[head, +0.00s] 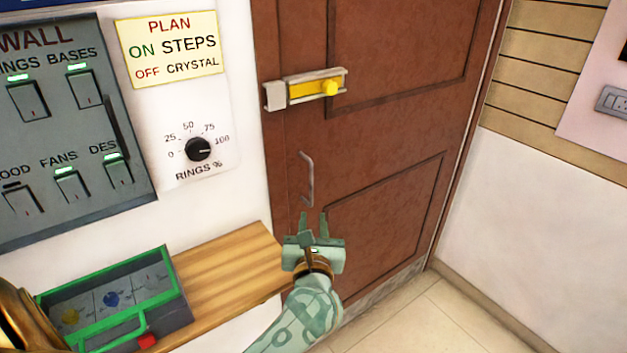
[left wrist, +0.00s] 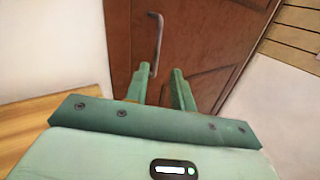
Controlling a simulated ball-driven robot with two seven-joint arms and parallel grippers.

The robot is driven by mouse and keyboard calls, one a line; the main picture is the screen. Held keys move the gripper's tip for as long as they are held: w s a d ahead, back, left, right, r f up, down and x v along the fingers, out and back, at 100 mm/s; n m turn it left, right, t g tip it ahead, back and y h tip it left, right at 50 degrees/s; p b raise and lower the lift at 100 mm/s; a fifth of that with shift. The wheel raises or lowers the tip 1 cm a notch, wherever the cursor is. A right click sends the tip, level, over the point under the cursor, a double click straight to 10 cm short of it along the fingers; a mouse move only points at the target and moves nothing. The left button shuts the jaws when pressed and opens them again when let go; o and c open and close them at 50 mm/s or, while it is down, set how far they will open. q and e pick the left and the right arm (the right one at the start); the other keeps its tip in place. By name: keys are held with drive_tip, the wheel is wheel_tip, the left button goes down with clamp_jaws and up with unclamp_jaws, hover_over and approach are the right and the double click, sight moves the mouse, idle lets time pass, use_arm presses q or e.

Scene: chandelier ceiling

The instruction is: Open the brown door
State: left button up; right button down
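The brown door (head: 390,120) is closed in the wall in the head view. A slim grey pull handle (head: 307,180) stands upright near its left side; it also shows in the left wrist view (left wrist: 157,40). Above it is a bolt with a yellow bar and knob (head: 330,88); the bar's left end meets a silver catch (head: 276,95), and I cannot tell if it sits inside. My left gripper (head: 313,216) is open and empty just below the handle, fingers pointing at the door. In the left wrist view the handle lies beyond the fingertips (left wrist: 161,68). My right gripper is not seen.
A wooden shelf (head: 225,268) juts out left of my left gripper. A green-edged box (head: 110,300) stands on it. A grey switch panel (head: 60,120) and a dial (head: 198,149) are on the wall. Floor right of my arm is clear.

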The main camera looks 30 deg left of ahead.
sight(311, 178)
use_arm(q)
drive_tip(key=shift+n, duration=0.6)
drive_tip(key=b+x, duration=0.2)
drive_tip(key=x, duration=1.4)
drive_tip(key=shift+a, duration=0.3)
clamp_jaws()
